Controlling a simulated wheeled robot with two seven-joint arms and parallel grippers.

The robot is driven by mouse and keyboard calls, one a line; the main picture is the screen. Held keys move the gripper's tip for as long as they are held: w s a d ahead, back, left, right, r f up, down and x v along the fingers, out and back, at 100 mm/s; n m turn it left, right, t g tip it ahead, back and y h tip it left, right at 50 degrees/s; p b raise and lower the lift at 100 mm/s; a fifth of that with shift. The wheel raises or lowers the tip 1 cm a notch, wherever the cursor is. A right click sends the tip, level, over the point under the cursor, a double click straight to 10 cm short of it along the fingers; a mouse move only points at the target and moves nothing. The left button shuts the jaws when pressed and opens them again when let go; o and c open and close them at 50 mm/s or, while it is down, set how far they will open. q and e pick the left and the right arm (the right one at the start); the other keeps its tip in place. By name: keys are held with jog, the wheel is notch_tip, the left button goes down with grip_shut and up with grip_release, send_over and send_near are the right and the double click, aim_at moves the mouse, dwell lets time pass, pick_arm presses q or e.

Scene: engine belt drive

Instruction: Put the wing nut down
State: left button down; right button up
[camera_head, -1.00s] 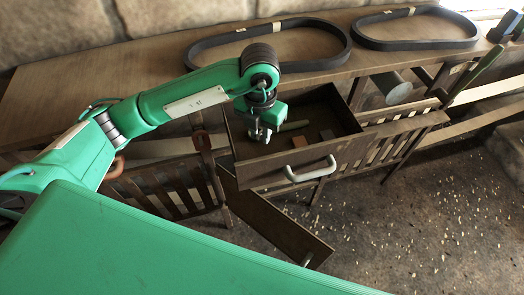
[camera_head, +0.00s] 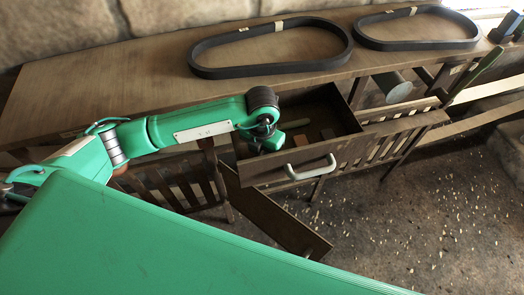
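My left arm comes in from the left and reaches into the open drawer (camera_head: 345,163) under the workbench. My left gripper (camera_head: 264,147) is low at the drawer's left end, behind its front panel. Its fingertips are hidden by the panel and the wrist, so I cannot see whether they are open or shut. No wing nut can be made out; anything in the fingers is hidden. My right gripper is not in view.
The drawer front has a pale handle (camera_head: 311,172). Two black belts (camera_head: 268,69) and (camera_head: 417,44) lie on the bench top (camera_head: 120,80). A cabinet door (camera_head: 280,222) hangs open below the drawer.

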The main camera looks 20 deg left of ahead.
pick_arm(q)
jog(key=shift+f, duration=0.25)
jog(key=c, duration=1.3)
grip_release()
jog(key=shift+r, duration=0.1)
jog(key=shift+r, duration=0.1)
jog(key=shift+r, duration=0.2)
notch_tip(320, 180, up, 12)
jog(key=shift+f+b, duration=0.1)
jog(key=shift+b, duration=1)
